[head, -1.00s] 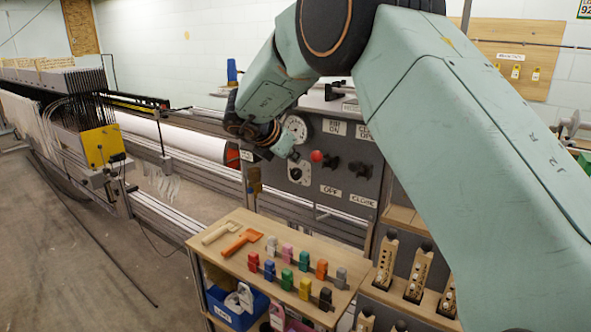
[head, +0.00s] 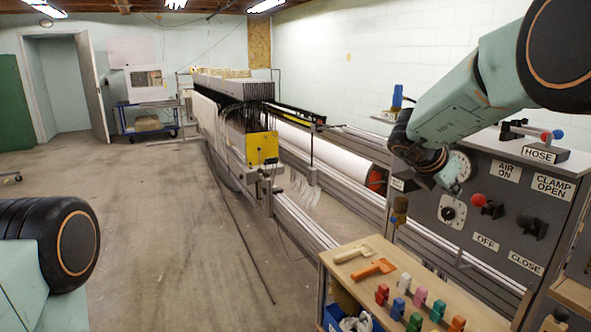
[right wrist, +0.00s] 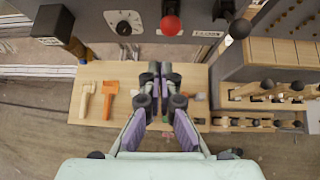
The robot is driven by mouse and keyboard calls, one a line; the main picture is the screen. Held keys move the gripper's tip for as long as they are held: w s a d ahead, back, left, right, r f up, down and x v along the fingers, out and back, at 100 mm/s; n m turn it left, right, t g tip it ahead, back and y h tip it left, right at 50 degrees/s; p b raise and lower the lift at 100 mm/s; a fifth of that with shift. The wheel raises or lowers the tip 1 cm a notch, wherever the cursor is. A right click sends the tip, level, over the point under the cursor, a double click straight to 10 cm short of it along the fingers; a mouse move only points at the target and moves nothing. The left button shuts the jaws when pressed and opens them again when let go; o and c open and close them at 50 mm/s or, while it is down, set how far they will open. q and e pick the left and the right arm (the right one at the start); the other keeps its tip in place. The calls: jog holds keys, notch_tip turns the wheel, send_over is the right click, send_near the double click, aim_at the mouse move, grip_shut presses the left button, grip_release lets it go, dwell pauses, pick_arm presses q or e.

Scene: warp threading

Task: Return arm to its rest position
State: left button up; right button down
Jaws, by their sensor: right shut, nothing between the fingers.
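My right arm comes in from the right in the head view.
The panel carries a red knob (head: 478,200), black knobs and labels. The cart top (head: 345,262) holds orange and cream tools (head: 374,268) and several coloured clips (head: 419,296). The long warp machine (head: 232,115) with a yellow box (head: 262,148) runs back. Open floor (head: 150,210) lies left.

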jog(key=s+a+f+m+t+y+b, duration=0.15)
jog(key=s+f+m, duration=0.25)
jog(key=f+m, duration=0.6)
jog(key=s+a+f+m+t+y+b, duration=0.1)
jog(key=s+a+f+m, duration=0.25)
jog(key=f+m, duration=0.7)
jog(key=s+a+f+m+t+y+b, duration=0.15)
jog(key=s+f+m, duration=0.4)
jog(key=m, duration=0.85)
jog(key=s+a+f+n+g+y+b, duration=0.1)
jog(key=s+a+f+n+g, duration=0.2)
jog(key=s+f, duration=0.4)
jog(key=s+a+f+n+g+y+b, duration=0.2)
jog(key=s+f, duration=0.5)
jog(key=s, duration=0.8)
jog(key=s+a+f+n+g+y+b, duration=0.2)
jog(key=s+f+n, duration=0.4)
jog(key=s, duration=0.5)
jog(key=shift+s+a+f+g, duration=0.15)
jog(key=shift+a+f+g, duration=0.7)
jog(key=shift+a, duration=0.35)
